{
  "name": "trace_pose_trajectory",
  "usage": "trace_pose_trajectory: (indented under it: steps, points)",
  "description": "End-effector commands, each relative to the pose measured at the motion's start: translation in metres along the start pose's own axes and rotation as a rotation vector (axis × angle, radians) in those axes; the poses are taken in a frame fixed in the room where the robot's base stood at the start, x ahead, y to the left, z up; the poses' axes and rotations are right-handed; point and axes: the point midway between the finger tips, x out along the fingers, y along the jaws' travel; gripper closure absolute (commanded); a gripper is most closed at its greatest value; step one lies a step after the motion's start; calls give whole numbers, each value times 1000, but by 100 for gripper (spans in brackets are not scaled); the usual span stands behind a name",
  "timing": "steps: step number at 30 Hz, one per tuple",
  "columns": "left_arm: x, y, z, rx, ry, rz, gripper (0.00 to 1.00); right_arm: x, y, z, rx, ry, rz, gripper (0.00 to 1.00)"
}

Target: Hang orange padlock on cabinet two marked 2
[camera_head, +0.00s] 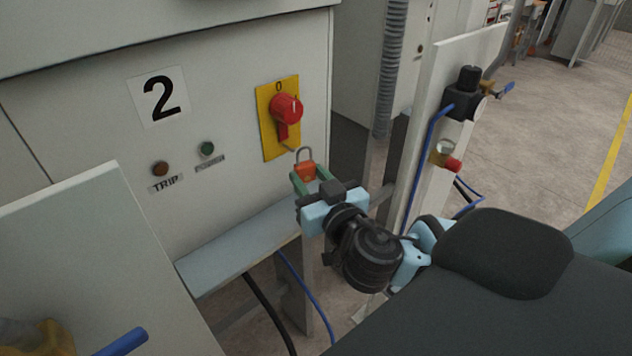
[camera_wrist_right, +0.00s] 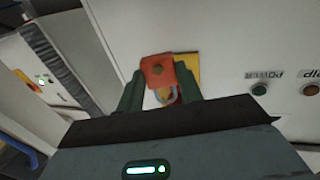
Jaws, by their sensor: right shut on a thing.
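The orange padlock (camera_head: 306,172) is held between the green fingertips of my right gripper (camera_head: 309,178), with its shackle pointing up. It also shows in the right wrist view (camera_wrist_right: 158,70), between the fingers (camera_wrist_right: 160,88). Cabinet two (camera_head: 225,60) carries a white plate with a black 2 (camera_head: 160,96). A red rotary switch handle (camera_head: 286,108) on a yellow plate (camera_head: 268,132) is on its front. The padlock is just below this plate; a small light-coloured hook-like piece shows near the shackle. Whether they touch I cannot tell. My left gripper is not in view.
Brown TRIP (camera_head: 160,169) and green (camera_head: 207,149) indicators sit left of the switch. A grey ledge (camera_head: 235,245) runs below the cabinet front. A post with a black regulator (camera_head: 463,95), a red knob (camera_head: 453,164) and blue hoses stands at right.

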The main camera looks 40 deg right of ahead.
Motion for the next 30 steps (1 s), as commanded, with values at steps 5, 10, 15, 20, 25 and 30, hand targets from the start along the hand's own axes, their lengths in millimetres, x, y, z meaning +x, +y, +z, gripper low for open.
trace_pose_trajectory:
  steps: [5, 10, 15, 20, 25, 30]
  points:
    - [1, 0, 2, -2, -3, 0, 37, 9, -3, 1, 1, 2, 0, 94]
    - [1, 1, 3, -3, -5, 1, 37, 18, -5, 2, 1, 1, 0, 94]
    - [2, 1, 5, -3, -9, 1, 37, 26, -7, 2, 0, 2, 0, 94]
    - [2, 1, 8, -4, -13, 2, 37, 34, -9, 4, 0, 1, 1, 94]
    - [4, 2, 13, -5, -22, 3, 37, 40, -11, 10, 1, -3, 1, 94]
    - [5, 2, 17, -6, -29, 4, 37, 45, -12, 14, 2, -2, 0, 94]
